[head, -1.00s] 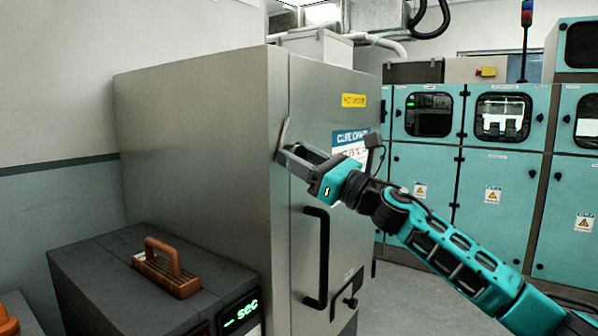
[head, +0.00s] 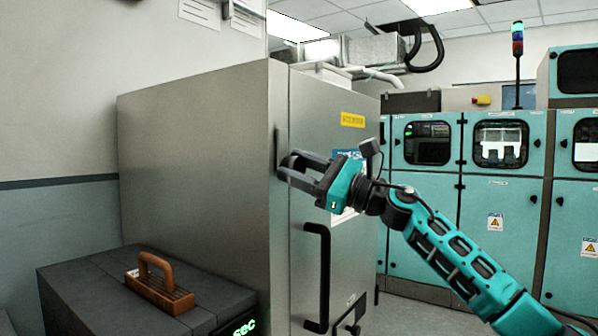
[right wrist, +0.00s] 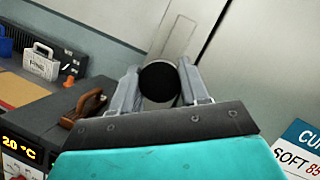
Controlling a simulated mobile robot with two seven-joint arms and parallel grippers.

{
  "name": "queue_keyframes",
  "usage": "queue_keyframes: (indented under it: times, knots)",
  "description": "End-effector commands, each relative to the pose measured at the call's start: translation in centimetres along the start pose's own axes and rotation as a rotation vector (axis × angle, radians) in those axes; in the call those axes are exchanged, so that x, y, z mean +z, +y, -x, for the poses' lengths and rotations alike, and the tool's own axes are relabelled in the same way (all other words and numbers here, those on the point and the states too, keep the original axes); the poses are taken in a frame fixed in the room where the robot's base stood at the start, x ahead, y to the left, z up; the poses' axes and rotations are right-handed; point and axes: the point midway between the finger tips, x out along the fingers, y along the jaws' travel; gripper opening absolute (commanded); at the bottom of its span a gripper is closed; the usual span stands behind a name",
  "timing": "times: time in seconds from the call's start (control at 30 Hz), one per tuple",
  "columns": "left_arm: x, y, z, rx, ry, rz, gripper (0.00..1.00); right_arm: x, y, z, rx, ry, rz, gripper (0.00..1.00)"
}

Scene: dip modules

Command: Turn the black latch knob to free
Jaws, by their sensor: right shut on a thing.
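The black latch knob (right wrist: 160,82) shows as a round dark disc between the two grey fingers of my right gripper (right wrist: 158,86) in the right wrist view. A narrow metal latch plate (right wrist: 180,36) runs up behind it, close to the seam of the steel cabinet. In the head view my right gripper (head: 286,169) is shut on the knob at the cabinet's front edge, and its fingers hide the knob. The latch plate (head: 279,148) stands about upright there. My left gripper is not in view.
The steel cabinet (head: 195,150) has a black door handle (head: 317,280) below my right gripper. Teal machines (head: 505,210) line the back right.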

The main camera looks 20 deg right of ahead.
Motion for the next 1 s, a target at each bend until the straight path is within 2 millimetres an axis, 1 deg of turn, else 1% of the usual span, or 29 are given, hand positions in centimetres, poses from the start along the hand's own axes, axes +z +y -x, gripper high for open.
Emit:
queue_keyframes:
  times: [0.2,0.23,0.47,0.5,0.77,0.87,0.97,1.0]
  knots:
    - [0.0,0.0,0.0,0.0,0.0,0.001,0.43,0.2,-0.1,0.0,-0.002,-0.004,0.003,0.0]
    - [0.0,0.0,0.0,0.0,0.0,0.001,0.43,0.2,-0.1,0.0,-0.002,-0.004,0.003,0.46]
    - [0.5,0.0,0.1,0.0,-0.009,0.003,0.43,0.1,-0.1,0.0,-0.002,-0.002,0.001,0.68]
    - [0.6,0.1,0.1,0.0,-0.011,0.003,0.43,0.1,-0.1,0.0,-0.001,-0.002,0.001,0.69]
    - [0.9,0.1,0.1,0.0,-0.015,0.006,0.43,0.0,0.0,0.2,-0.001,0.0,0.0,0.69]
    - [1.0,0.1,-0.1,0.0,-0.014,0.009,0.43,-0.1,0.1,1.2,-0.001,0.001,0.0,0.69]
    - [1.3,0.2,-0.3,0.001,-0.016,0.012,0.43,-0.2,0.1,3.0,0.0,0.002,0.0,0.69]
    - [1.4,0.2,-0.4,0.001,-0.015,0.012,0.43,-0.3,0.1,3.9,-0.002,0.002,0.0,0.69]
